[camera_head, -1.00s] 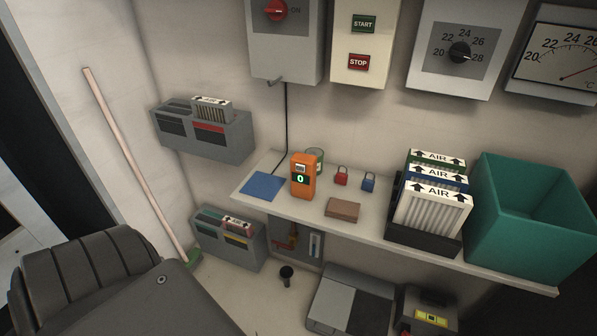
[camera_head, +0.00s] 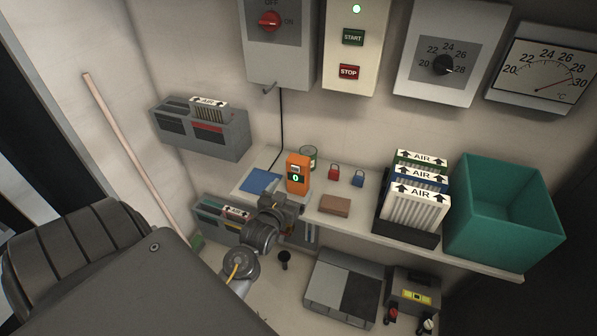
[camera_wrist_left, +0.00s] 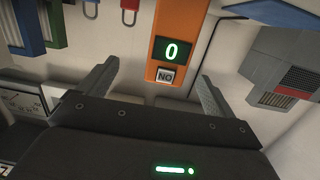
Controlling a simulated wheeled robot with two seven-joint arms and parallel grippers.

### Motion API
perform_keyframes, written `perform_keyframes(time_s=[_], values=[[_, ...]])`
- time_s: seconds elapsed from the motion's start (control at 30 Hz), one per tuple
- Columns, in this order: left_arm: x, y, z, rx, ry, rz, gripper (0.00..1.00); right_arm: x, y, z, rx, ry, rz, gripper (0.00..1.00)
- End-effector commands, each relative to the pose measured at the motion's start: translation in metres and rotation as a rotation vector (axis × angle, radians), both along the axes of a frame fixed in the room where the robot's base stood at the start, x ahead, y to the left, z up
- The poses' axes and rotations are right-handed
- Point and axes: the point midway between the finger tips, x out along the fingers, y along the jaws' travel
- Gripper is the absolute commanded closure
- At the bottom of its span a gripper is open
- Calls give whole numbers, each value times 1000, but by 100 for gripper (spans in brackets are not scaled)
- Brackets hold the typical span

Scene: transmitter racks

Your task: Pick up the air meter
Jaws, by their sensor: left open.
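The air meter (camera_head: 297,172) is an orange upright box with a green "0" on its display. It stands on the shelf (camera_head: 365,229) between the blue pad and the padlocks. My left gripper (camera_head: 287,198) is just in front of it and slightly below in the head view. In the left wrist view the meter (camera_wrist_left: 176,45) shows between the two open fingers of my left gripper (camera_wrist_left: 155,85), with a gap on each side. Whether the fingertips reach past its front face is hard to tell. My right gripper is not in view.
AIR filters (camera_head: 414,206) and a teal bin (camera_head: 505,215) stand at right. Wall boxes hang above.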

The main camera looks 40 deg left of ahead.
Motion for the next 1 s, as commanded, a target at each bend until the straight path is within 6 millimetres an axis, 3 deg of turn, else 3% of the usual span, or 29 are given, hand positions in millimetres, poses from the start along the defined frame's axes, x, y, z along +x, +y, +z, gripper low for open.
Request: perform_keyframes(time_s=[0.03, 0.1, 0.2, 0.33, 0.63, 1.0], values=[[2, 7, 17, 7, -49, 18, 9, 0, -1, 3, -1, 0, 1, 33], [4, 15, 32, 16, -101, 35, 9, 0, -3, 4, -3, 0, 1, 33], [4, 20, 40, 23, -130, 46, 9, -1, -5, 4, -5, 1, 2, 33], [9, 21, 41, 24, -132, 46, 9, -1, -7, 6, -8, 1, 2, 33], [50, 35, 41, 24, -129, 45, 9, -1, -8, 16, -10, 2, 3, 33], [70, 40, 42, 23, -127, 44, 9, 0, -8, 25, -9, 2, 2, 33]])
